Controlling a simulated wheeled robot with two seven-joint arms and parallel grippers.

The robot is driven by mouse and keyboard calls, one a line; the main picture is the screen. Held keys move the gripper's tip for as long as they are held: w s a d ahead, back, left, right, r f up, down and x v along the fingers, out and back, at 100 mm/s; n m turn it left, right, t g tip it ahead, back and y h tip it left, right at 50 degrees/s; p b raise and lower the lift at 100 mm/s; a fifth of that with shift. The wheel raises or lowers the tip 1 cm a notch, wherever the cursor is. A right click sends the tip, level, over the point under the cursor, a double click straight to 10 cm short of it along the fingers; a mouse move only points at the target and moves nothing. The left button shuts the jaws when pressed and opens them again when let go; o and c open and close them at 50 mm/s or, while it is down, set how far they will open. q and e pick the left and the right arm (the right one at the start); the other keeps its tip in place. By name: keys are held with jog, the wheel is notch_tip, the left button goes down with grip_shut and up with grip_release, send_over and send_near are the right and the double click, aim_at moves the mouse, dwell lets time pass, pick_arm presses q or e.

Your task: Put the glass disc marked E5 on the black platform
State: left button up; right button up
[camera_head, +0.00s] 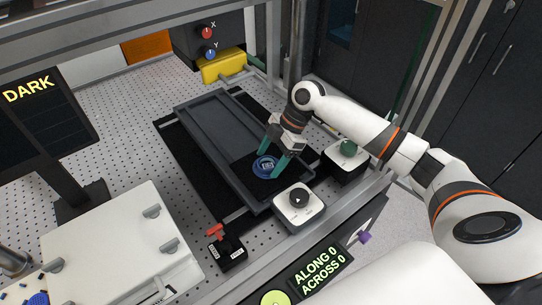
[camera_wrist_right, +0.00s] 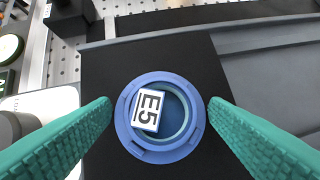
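The glass disc marked E5 (camera_wrist_right: 175,112) sits in a blue ring, with a white E5 label on it. In the head view the disc (camera_head: 264,167) lies flat on the black platform (camera_head: 243,168), a black square at the near end of a long dark grey tray. The platform (camera_wrist_right: 105,60) shows around the ring in the right wrist view. My right gripper (camera_head: 272,163) has its green fingers apart, one on each side of the ring. In the wrist view a thin gap seems to show between ring and fingers (camera_wrist_right: 160,108). My left gripper is out of view.
A white box with a black knob (camera_head: 299,200) stands just in front of the tray. A black box with a green knob (camera_head: 347,152) is to the right, and a red-handled black box (camera_head: 226,248) near left. A white case (camera_head: 120,245) lies at left.

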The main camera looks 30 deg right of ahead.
jog(key=shift+r, duration=0.15)
jog(key=shift+d+r, duration=0.15)
jog(key=shift+d, duration=0.05)
jog(key=b+v, duration=0.3)
jog(key=v, duration=0.8)
jog(key=shift+r+b, duration=0.3)
